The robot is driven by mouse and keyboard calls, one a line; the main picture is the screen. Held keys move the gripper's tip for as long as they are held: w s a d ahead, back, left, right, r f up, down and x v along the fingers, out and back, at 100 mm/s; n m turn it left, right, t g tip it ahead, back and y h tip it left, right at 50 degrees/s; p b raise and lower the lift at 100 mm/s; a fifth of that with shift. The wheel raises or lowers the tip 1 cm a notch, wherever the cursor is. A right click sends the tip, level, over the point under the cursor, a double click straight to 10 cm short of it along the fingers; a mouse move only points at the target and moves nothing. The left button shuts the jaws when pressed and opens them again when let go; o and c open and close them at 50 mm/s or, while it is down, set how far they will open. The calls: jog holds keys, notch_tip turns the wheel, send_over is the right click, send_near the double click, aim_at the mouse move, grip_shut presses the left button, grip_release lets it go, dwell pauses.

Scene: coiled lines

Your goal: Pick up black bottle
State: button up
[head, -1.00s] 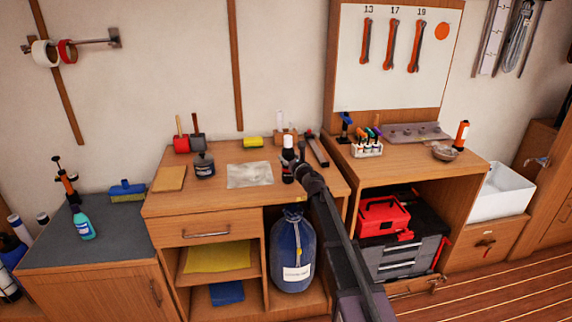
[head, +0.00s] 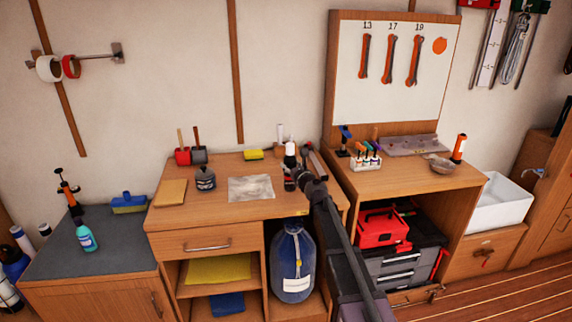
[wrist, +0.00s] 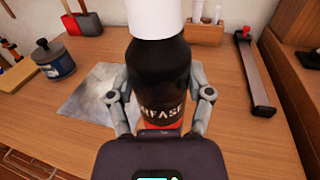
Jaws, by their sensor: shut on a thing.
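The black bottle (wrist: 160,75) with a white cap stands upright in the middle of the wrist view, with pale lettering and a red band low on its side. My gripper (wrist: 163,108) has a finger on each side of it and is shut on it. In the head view the black bottle (head: 290,160) is at the right part of the wooden desk, partly behind my gripper (head: 291,178). Whether its base touches the desktop is hidden.
A grey sheet (head: 251,188) lies left of the bottle, with a dark jar (head: 205,179) beyond it. A wooden holder (wrist: 207,32) stands behind. The desk's front left is clear.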

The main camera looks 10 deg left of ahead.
jog(key=d+r+p+v, duration=0.1)
jog(key=v, duration=1.3)
jog(key=shift+d+r, duration=0.15)
